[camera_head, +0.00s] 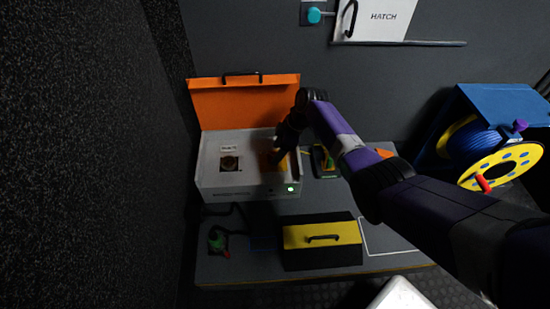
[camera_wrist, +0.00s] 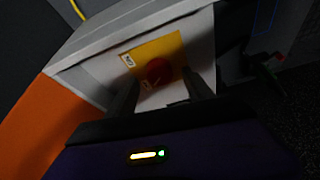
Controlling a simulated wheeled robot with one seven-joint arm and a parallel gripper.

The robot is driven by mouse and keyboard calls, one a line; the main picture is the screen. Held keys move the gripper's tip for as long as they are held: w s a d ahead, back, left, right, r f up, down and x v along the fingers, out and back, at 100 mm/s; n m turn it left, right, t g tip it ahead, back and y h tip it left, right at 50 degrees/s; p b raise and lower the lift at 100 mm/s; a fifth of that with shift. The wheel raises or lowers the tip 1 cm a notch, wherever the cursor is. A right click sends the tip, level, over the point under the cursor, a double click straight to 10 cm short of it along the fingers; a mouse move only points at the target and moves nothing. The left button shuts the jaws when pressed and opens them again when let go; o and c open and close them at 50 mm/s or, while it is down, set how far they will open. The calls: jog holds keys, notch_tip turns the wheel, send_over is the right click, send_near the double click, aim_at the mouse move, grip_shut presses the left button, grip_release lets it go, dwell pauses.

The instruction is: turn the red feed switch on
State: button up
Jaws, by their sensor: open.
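The red feed switch (camera_wrist: 158,70) is a round red knob on a yellow plate (camera_wrist: 142,50), on top of a pale grey box. In the wrist view it lies between and just beyond the two dark fingers of my gripper (camera_wrist: 161,80). The fingers are apart, one on each side of the knob; I cannot tell whether they touch it. In the head view my gripper (camera_head: 279,154) is over the right part of the grey box (camera_head: 213,178) and mostly hides the switch. The knob's exact angle is too dark to read.
The box's orange lid (camera_head: 235,101) stands open behind. A dark round knob (camera_head: 230,163) is on the box's left part, and a green light (camera_head: 291,188) glows on its front. A yellow-topped case (camera_head: 322,236) stands in front; a cable reel (camera_head: 503,163) is at right.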

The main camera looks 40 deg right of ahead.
jog(key=shift+b+x, duration=0.45)
jog(key=shift+x, duration=0.7)
grip_shut()
